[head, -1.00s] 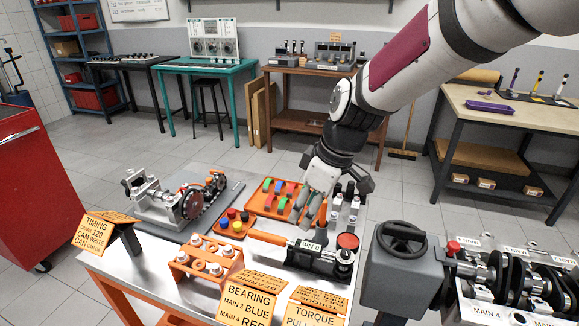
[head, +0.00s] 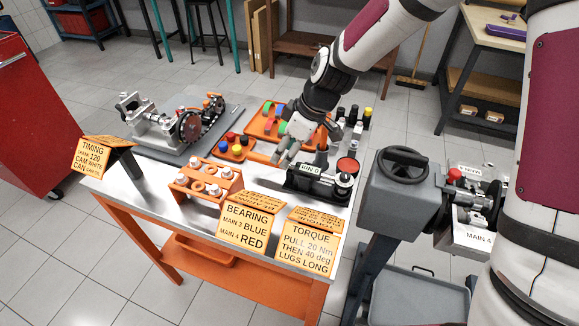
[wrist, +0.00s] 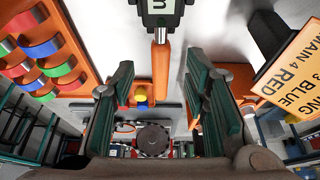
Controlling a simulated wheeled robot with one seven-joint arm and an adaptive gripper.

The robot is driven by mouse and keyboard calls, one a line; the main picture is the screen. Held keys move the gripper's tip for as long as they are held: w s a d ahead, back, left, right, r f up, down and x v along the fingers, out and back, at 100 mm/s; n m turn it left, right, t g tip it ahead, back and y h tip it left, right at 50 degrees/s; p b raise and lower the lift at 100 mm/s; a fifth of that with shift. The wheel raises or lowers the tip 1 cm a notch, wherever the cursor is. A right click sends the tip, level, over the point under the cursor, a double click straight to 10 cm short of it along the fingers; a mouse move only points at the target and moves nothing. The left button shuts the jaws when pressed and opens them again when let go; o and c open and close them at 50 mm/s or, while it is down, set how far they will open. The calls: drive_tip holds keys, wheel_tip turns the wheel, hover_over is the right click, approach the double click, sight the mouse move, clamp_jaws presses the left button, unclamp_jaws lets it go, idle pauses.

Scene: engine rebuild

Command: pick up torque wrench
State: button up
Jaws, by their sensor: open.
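The torque wrench lies on a black stand at the right of the workbench; its dark head with a small display (head: 312,169) shows in the head view. In the wrist view the orange handle (wrist: 160,72) runs from the silver neck down between the two fingers of my gripper (wrist: 164,82). The fingers are wide apart, one on each side of the handle, with gaps on both sides. Nothing is held. Whether the fingertips are level with the handle I cannot tell.
An orange tray (head: 258,127) of coloured bearing shells is behind my gripper. An orange block with silver caps (head: 205,183) stands front left. The bearing sign (head: 247,222) and torque sign (head: 308,240) line the front edge. A grey handwheel unit (head: 400,205) stands right.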

sight(280, 160)
drive_tip(key=x, duration=0.5)
clamp_jaws()
